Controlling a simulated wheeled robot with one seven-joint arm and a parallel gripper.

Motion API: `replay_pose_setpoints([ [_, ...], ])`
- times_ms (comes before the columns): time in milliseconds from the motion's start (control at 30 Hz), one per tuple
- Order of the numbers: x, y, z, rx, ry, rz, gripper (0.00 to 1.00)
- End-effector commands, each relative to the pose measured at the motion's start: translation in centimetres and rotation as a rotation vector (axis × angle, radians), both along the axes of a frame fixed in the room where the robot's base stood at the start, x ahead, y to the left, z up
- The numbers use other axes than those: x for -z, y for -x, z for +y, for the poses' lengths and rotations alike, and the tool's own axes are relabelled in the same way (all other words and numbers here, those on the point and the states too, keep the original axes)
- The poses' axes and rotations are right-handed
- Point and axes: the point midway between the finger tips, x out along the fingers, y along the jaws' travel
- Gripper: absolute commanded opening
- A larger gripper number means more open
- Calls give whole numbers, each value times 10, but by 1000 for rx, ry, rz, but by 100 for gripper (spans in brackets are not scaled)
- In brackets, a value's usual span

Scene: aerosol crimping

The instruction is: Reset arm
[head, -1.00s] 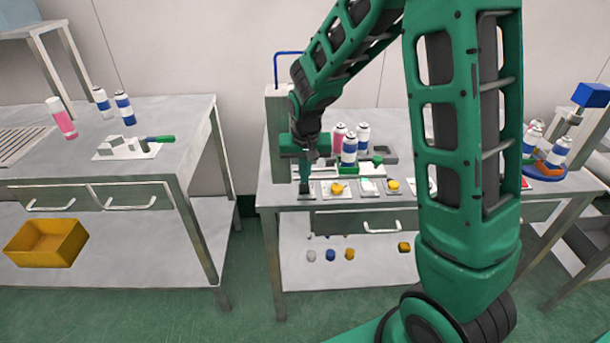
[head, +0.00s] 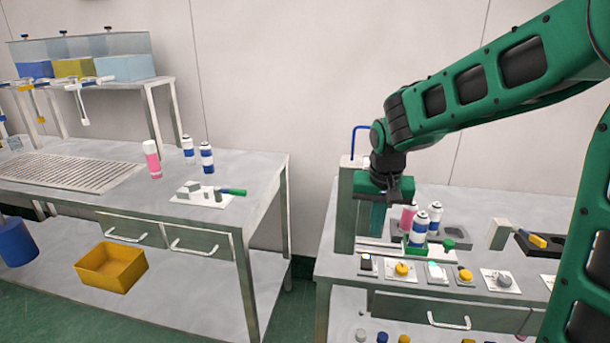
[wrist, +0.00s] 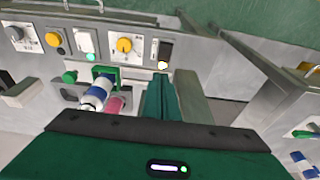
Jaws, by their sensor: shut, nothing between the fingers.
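My gripper (head: 371,219) is at the left of the right-hand bench in the head view, pointing down. Its green fingers are together with nothing between them. They also show in the wrist view (wrist: 160,98). The fingers are above the bench, apart from the dark switch (head: 366,263) at the front row of controls. That switch is in front of the fingers in the wrist view (wrist: 163,52), with a small lit spot at its end. A yellow knob (head: 403,268) sits beside it. Blue-and-white cans (head: 420,228) and a pink can (head: 408,216) stand right of my gripper.
A grey post (head: 345,205) with a blue bent tube stands close left of my gripper. The left bench (head: 260,190) holds several cans and a green-handled tool (head: 232,191). A gap separates the benches. A yellow bin (head: 111,267) sits on the lower shelf.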

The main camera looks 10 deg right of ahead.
Motion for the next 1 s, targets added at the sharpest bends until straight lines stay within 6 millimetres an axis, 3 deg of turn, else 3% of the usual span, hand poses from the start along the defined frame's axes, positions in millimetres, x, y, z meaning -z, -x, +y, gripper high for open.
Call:
replay_pose_setpoints([
  [167, -13, 43, -47, 48, 11, 27, 0],
  [300, -23, 108, -95, 100, 9, 73, 0],
  [400, -25, 157, -119, 133, -5, 107, 0],
  [633, -19, 258, -143, 191, -59, 170, 0],
  [800, -14, 296, -144, 206, -91, 191, 0],
  [1000, -11, 305, -143, 208, -99, 198, 0],
])
